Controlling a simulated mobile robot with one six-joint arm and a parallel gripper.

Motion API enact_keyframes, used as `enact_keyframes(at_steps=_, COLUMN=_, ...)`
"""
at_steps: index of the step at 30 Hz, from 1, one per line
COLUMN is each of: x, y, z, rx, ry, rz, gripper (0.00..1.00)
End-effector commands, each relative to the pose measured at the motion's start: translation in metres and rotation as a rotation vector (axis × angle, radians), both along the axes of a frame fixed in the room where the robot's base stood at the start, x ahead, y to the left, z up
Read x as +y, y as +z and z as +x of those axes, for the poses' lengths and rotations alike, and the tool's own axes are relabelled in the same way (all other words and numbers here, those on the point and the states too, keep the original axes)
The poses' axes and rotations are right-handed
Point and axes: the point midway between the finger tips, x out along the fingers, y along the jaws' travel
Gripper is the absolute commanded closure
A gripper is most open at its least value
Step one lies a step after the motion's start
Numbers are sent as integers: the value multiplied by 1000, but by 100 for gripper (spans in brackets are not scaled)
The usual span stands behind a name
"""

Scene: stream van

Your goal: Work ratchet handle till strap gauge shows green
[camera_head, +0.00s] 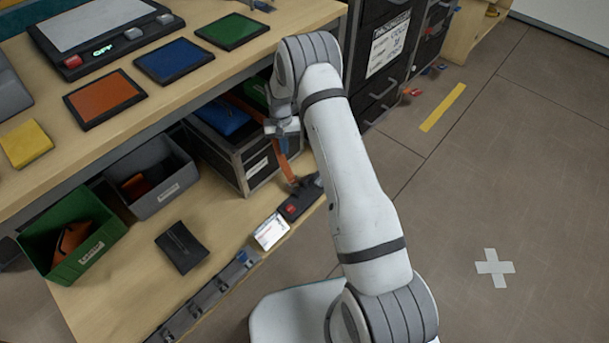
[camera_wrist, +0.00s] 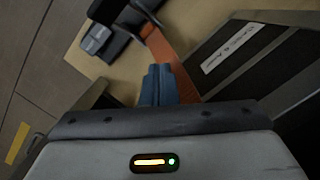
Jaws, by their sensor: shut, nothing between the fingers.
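An orange strap (camera_head: 282,164) runs down the front of a black case (camera_head: 255,165) on the lower shelf to a dark ratchet unit (camera_head: 303,196). The unit bears a small red patch, perhaps the gauge; I see no green on it. My gripper (camera_head: 282,132) is above the strap, in front of the case. In the wrist view its blue-grey fingertips (camera_wrist: 158,75) are shut and empty, close beside the strap (camera_wrist: 172,62) in the picture; I cannot tell if they touch it. The ratchet unit (camera_wrist: 122,14) lies beyond them, partly cut off, so the handle's position is unclear.
A white card (camera_head: 270,231) lies left of the ratchet unit. A green bin (camera_head: 75,235) and a grey bin (camera_head: 150,175) stand on the lower shelf. The worktop (camera_head: 165,100) overhangs the shelf. Dark drawers (camera_head: 385,60) stand behind.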

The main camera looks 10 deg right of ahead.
Motion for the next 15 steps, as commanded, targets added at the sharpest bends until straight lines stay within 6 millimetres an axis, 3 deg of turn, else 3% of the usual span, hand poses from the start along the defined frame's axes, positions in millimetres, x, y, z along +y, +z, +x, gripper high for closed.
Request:
enact_keyframes(at_steps=8, x=-3, y=-4, z=-5, rx=2, ry=0, rz=0, gripper=100)
enact_keyframes(at_steps=15, x=-18, y=-24, z=-24, rx=3, ry=-1, rz=-1, gripper=100)
